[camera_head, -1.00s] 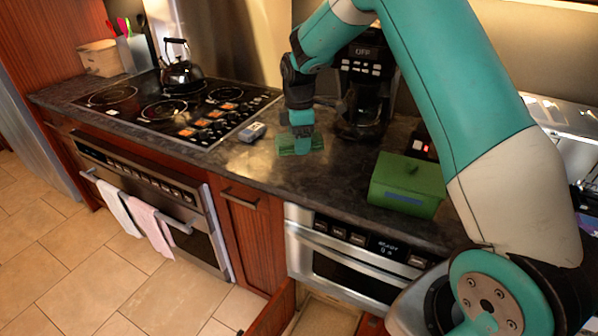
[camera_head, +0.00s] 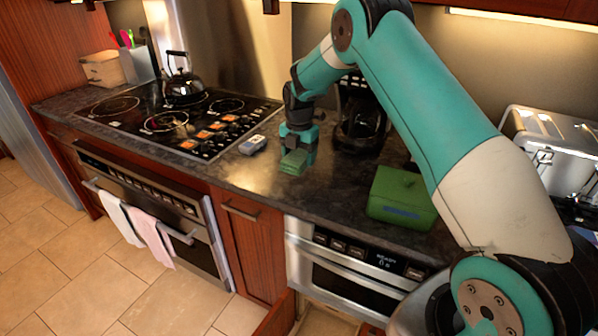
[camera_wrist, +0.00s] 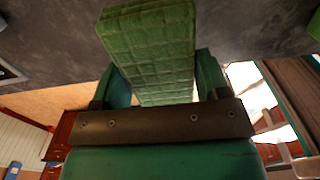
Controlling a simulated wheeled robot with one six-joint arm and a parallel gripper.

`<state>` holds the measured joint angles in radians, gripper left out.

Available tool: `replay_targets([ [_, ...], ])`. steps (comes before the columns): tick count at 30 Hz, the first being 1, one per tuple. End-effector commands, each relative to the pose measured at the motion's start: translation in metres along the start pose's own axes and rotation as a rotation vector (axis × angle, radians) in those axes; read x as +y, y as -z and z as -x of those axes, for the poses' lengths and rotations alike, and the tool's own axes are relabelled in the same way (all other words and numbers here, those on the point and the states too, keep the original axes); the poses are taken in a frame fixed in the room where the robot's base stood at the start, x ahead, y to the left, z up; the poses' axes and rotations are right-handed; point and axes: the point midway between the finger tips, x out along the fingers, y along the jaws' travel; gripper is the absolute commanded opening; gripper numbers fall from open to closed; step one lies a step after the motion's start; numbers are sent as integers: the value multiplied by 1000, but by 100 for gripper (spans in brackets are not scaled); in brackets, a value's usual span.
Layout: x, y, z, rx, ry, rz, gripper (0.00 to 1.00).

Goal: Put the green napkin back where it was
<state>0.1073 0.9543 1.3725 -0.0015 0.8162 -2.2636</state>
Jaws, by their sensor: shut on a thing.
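The green napkin (camera_head: 293,162) is a small folded, quilted block. In the head view it is at the end of my gripper (camera_head: 298,150), over the dark counter between the cooktop and the coffee maker. In the wrist view the napkin (camera_wrist: 150,45) stands between the two teal fingers of my gripper (camera_wrist: 160,85), which are shut on it. Its far end reaches past the fingertips. I cannot tell whether its lower side touches the counter.
A green box (camera_head: 402,198) stands on the counter to the right. The coffee maker (camera_head: 358,125) is close behind my gripper. A small grey object (camera_head: 252,145) lies by the cooktop (camera_head: 170,115). A drawer (camera_head: 325,322) is open below the microwave (camera_head: 350,270). The front counter between is clear.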

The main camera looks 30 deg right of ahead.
Motion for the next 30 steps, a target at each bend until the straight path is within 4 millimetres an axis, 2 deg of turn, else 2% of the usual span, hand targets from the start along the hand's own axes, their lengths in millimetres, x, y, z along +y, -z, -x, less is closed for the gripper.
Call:
replay_targets([
  [3, 0, 0, -22, 1, 2, -1, 50],
  [8, 0, 0, -37, -1, -1, -1, 50],
  [15, 0, 0, -69, 0, 0, -1, 50],
  [28, 0, 0, -80, -1, -1, -1, 50],
  [29, 0, 0, -78, -1, -2, -1, 75],
  [30, 0, 0, -78, -1, -2, -1, 85],
])
